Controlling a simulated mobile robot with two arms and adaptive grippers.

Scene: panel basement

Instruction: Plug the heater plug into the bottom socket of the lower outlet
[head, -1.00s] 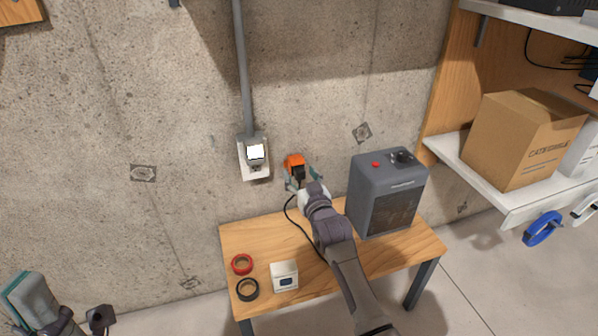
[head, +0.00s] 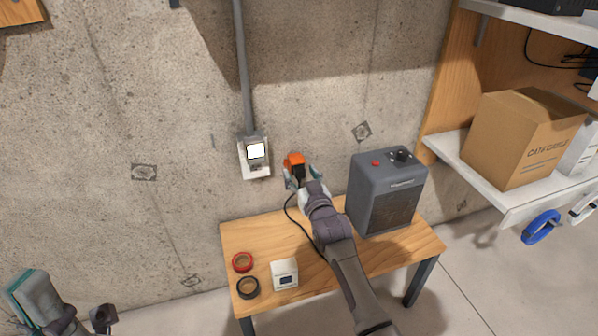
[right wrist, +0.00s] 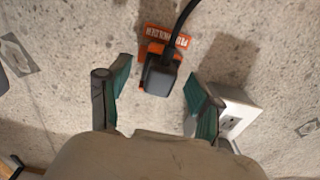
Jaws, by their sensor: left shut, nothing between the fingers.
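The dark grey heater plug (right wrist: 160,79) sits in an orange holder (head: 294,160) on the wall, its black cable running down to the table. My right gripper (head: 303,176) is at the holder. In the right wrist view its green-padded fingers (right wrist: 155,88) are apart on either side of the plug, with gaps showing. The wall outlet (head: 253,157) is left of the holder in the head view. A bright white square device covers its upper part, and a socket shows below. The outlet also shows in the right wrist view (right wrist: 237,112). My left gripper (head: 26,292) is shut and empty at lower left.
The grey heater (head: 387,193) stands on the wooden table (head: 325,277) below. A shelf with a cardboard box (head: 520,135) is at right.

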